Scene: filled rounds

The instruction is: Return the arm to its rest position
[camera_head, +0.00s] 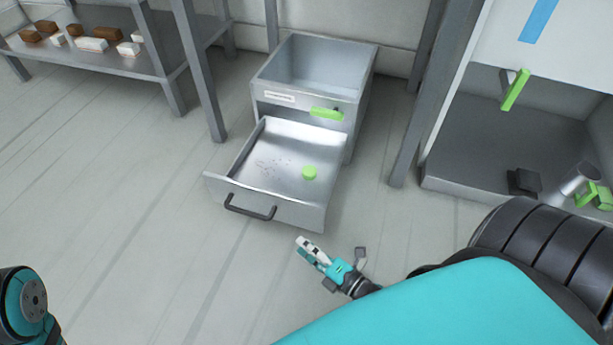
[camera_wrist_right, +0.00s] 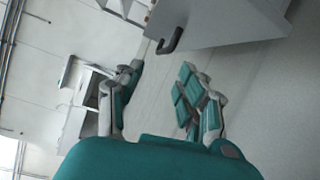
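My right gripper (camera_head: 303,246) is low in front of the open drawer (camera_head: 310,216), just short of its front panel and apart from it in the head view. In the right wrist view its two fingers (camera_wrist_right: 162,80) stand wide apart with nothing between them, so it is open and empty. The drawer's dark handle (camera_head: 250,207) is left of the gripper, and it also shows in the wrist view (camera_wrist_right: 172,42). A small green round piece (camera_head: 309,173) lies inside the drawer. My left gripper is out of view; only a teal joint of that arm shows.
The grey cabinet (camera_head: 366,85) has an open top and a green bar (camera_head: 327,114) on its front. A shelf (camera_head: 120,63) with brown and white blocks stands at left. A grey shelf unit (camera_head: 470,170) with dark, metallic and green items stands at right. The floor left of the drawer is clear.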

